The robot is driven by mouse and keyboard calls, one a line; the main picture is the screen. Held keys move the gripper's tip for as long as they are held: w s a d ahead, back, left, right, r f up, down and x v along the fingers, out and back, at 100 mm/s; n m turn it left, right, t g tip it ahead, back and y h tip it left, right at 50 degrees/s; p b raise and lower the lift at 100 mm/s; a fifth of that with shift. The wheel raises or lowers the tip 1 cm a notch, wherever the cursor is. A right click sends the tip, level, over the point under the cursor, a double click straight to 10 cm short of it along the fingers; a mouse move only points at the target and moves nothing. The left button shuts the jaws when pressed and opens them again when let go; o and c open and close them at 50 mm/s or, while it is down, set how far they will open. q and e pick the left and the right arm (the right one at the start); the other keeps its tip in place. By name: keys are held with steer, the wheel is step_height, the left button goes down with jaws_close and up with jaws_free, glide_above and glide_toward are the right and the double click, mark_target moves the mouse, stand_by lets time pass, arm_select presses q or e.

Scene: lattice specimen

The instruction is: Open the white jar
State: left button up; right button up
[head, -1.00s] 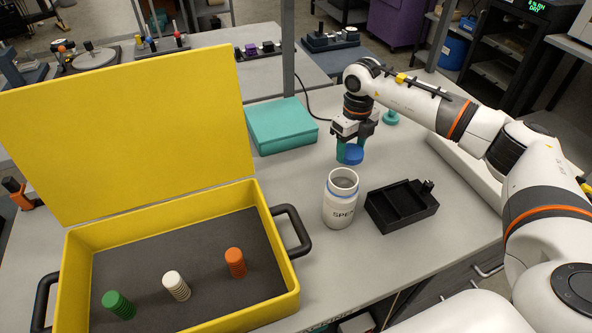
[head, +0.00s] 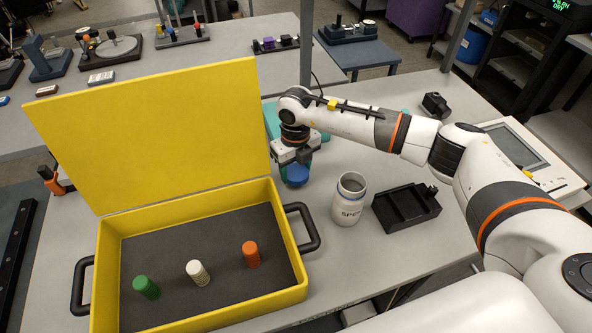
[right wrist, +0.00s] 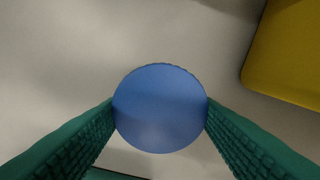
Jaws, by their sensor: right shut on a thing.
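The white jar (head: 349,199) stands upright on the grey table, its mouth open and facing up, with lettering on its side. My right gripper (head: 292,172) is shut on a round blue lid (head: 296,175), to the left of the jar and behind it. In the right wrist view the blue lid (right wrist: 160,108) sits between the two green fingers, with grey table surface around it. I cannot tell how far the lid is above the table. My left gripper is not in view.
An open yellow case (head: 112,235) with green, white and orange disc stacks stands left of the jar. A black divided tray (head: 406,207) lies just right of it. A teal box (head: 272,119) is partly hidden behind my right arm.

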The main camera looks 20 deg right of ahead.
step_height(320, 180, down, 2)
steer(key=shift+f+p, duration=0.1)
steer(key=shift+p, duration=0.3)
steer(key=shift+f+b, duration=0.3)
steer(key=shift+f, duration=0.05)
steer(key=o, duration=1.1)
